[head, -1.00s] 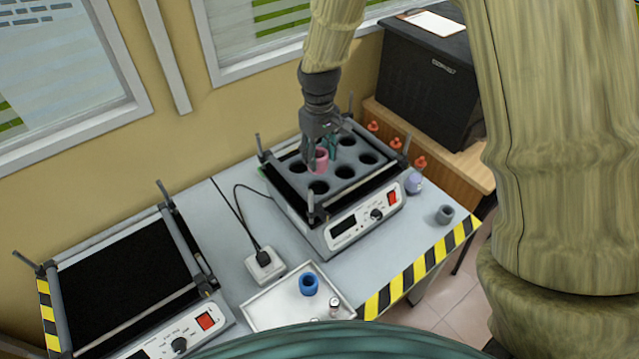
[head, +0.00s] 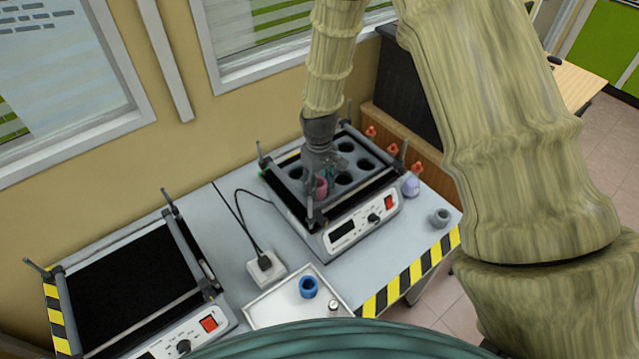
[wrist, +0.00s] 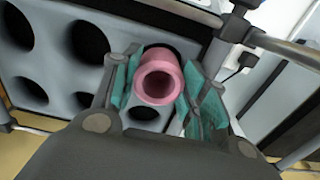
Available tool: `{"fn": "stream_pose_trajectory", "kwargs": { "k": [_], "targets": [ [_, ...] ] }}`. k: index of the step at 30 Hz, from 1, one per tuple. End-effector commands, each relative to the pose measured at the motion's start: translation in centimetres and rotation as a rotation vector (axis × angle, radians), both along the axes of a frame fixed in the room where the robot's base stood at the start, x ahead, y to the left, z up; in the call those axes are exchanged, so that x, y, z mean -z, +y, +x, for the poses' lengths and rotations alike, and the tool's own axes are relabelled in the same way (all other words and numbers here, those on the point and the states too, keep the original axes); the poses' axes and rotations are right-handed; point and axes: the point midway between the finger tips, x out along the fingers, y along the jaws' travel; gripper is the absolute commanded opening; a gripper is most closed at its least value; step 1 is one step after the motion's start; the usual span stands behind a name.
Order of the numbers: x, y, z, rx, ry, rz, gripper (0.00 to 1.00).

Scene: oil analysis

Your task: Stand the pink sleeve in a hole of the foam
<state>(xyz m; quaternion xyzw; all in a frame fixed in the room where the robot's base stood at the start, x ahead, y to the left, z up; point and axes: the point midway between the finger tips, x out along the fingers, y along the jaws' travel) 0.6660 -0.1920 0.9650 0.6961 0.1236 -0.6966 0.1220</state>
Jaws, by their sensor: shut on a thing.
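The pink sleeve (head: 321,187) is upright between the teal-padded fingers of my gripper (head: 325,178). In the wrist view the sleeve (wrist: 160,78) shows its open end between the pads, and my gripper (wrist: 157,92) is shut on it. The grey foam (head: 331,168) has several round dark holes and sits in the frame of the right-hand shaker. The sleeve is at the foam's front-left hole, which my gripper and the sleeve largely hide. I cannot tell whether its lower end is inside the hole or above it.
The shaker (head: 365,222) has clamp bars and upright posts around the foam, one close to my gripper. A white tray (head: 268,311) with a blue ring (head: 308,287) lies in front. A grey ring (head: 439,217) stands at right. A second shaker (head: 135,280) is at left.

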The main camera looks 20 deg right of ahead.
Motion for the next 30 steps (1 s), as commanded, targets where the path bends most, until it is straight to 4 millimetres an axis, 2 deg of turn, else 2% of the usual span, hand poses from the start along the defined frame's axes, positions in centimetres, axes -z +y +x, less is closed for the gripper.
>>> {"fn": "stream_pose_trajectory", "kwargs": {
  "k": [6,19,21,30],
  "targets": [
    [1.5,0.0,0.0,0.0,0.0,0.0,0.34],
    [2.0,0.0,0.0,0.0,0.0,0.0,0.34],
    [1.9,0.0,0.0,0.0,-0.001,0.0,0.53],
    [1.9,0.0,0.0,0.0,-0.001,0.0,0.53]
  ]
}}
